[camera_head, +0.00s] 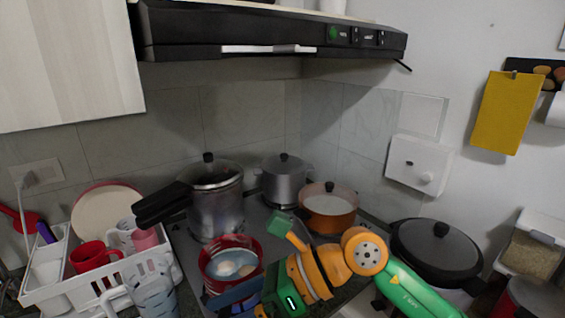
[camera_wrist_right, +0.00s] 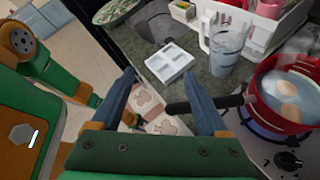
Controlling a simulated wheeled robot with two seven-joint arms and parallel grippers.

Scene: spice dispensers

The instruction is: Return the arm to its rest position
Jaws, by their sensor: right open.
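My right arm (camera_head: 315,272) reaches over the stove's front from the lower right in the head view. My right gripper (camera_wrist_right: 160,74) is open, with its two blue fingers apart and nothing between them in the wrist view. Beyond its fingers are a white square tray and the counter edge. The red saucepan (camera_wrist_right: 284,97) lies to the right of the fingers, and its dark handle reaches toward the right finger. My left arm (camera_wrist_right: 78,85) shows at the left of the wrist view, but its fingers cannot be made out. It is not in the head view.
The red saucepan (camera_head: 229,262) holds eggs in liquid. A tall pot (camera_head: 214,210), a grey pot (camera_head: 284,183) and an orange pot (camera_head: 328,213) stand behind. A lidded black cooker (camera_head: 437,252) is at right, a white dish rack (camera_head: 88,287) at left. A range hood (camera_head: 270,35) hangs above.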

